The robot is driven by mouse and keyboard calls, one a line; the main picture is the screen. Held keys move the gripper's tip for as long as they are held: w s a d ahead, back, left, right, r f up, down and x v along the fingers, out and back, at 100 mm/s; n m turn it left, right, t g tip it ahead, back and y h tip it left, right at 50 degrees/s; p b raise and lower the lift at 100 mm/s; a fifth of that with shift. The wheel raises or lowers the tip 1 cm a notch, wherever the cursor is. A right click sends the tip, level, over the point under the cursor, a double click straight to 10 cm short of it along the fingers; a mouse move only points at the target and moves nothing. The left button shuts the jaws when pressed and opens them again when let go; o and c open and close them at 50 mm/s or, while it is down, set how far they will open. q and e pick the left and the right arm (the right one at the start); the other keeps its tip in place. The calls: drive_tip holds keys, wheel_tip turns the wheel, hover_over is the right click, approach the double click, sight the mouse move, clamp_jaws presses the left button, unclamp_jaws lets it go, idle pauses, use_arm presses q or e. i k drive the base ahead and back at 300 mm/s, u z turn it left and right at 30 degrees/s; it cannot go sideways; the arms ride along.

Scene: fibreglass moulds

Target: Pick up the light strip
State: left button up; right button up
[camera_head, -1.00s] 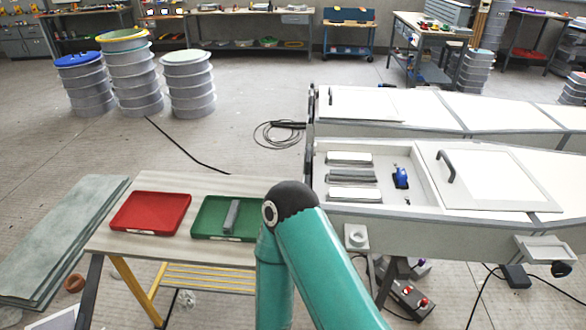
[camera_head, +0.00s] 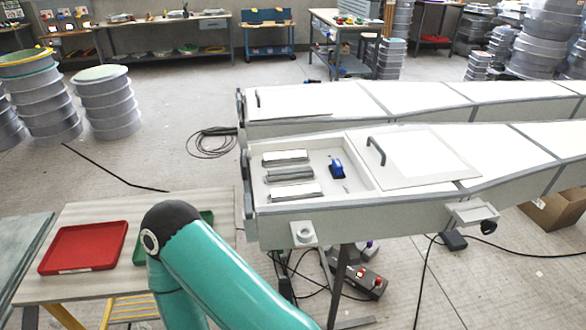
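Two light, whitish strips lie in the open recess of the near white mould (camera_head: 400,205). One light strip (camera_head: 285,157) is at the back of the recess, and the other light strip (camera_head: 296,192) is at the front. A darker grey strip (camera_head: 289,175) lies between them. All lie roughly parallel at the left side of the recess. Neither of my grippers shows in the head view. A teal arm link of mine fills the lower middle and covers most of the green tray (camera_head: 207,217).
A red tray (camera_head: 84,247) stands on the wooden table (camera_head: 110,208). Cables and a control box (camera_head: 361,280) lie below the mould.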

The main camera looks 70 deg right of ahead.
sight(303, 172)
drive_tip(key=k, duration=1.7)
drive_tip(key=z, duration=0.8)
drive_tip(key=i, duration=0.75)
drive_tip(key=z, duration=0.25)
